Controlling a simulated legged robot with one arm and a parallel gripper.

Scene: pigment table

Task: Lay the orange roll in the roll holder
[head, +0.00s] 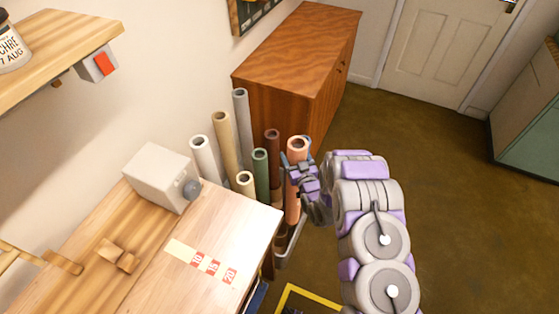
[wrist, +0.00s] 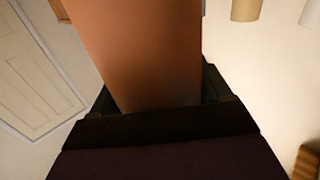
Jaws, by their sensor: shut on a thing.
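The orange roll (head: 295,210) is an upright hollow tube at the right end of a group of standing rolls beside the table. My gripper (head: 300,174) is closed around its upper part. In the wrist view the orange roll (wrist: 145,50) fills the space between my gripper's jaws (wrist: 160,100). Its lower end is near a metal rail (head: 290,245); I cannot tell whether it is lifted. Notched wooden blocks (head: 118,256) lie on the table at the left and look like a cradle; I cannot tell for sure that they are the roll holder.
Several other rolls, such as a green roll (head: 261,175) and a grey roll (head: 242,125), stand close to the left. A grey box with a knob (head: 160,178) sits on the wooden table (head: 225,220). A brown cabinet (head: 290,70) stands behind. Open floor (head: 450,200) lies right.

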